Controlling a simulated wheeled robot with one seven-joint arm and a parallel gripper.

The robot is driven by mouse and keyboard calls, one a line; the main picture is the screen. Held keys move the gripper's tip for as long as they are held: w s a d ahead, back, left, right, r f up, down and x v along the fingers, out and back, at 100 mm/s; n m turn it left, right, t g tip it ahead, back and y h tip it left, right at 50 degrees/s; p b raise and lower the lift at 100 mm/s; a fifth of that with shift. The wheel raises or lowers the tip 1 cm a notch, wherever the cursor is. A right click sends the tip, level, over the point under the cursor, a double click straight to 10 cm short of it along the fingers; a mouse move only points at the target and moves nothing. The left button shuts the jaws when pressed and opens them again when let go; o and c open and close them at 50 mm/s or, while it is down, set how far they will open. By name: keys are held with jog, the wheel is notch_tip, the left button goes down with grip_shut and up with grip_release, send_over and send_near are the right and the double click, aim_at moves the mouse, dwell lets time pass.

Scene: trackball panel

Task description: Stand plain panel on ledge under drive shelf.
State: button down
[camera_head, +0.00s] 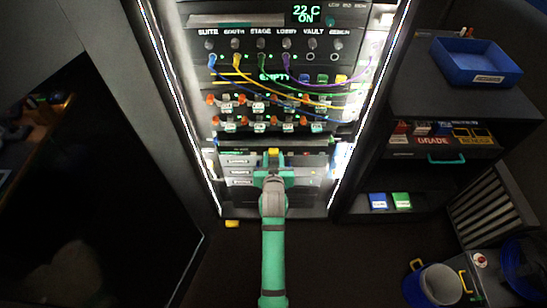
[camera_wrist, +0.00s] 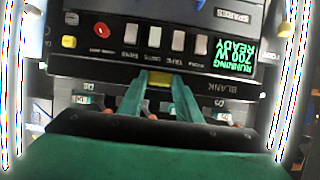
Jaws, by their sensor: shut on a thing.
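The plain panel (camera_wrist: 228,91) is a dark strip marked BLANK with a yellow grip (camera_wrist: 158,78), seen upside down in the wrist view. My gripper (camera_wrist: 160,88) is shut on the yellow grip, one green finger on each side. In the head view, my gripper (camera_head: 272,160) is at the rack's middle, below the drive shelf (camera_head: 262,123) with its orange-tabbed drives. The panel lies between the drives and a unit with a red button (camera_wrist: 101,30) and a green display (camera_wrist: 234,55). The ledge is hidden; I cannot tell whether the panel touches it.
Cables (camera_head: 310,92) hang across the rack above the drives. Bright strips (camera_head: 180,100) edge the rack. A side shelf on the right bears a blue tray (camera_head: 477,61). A bucket (camera_head: 438,285) stands on the floor at right, and a yellow piece (camera_head: 232,224) lies at the rack's foot.

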aim_at(274, 146)
jog(key=shift+w, duration=3.6)
jog(key=c, duration=1.2)
grip_release()
jog(key=v, duration=1)
jog(key=shift+s+r, duration=0.25)
jog(key=shift+s, duration=0.1)
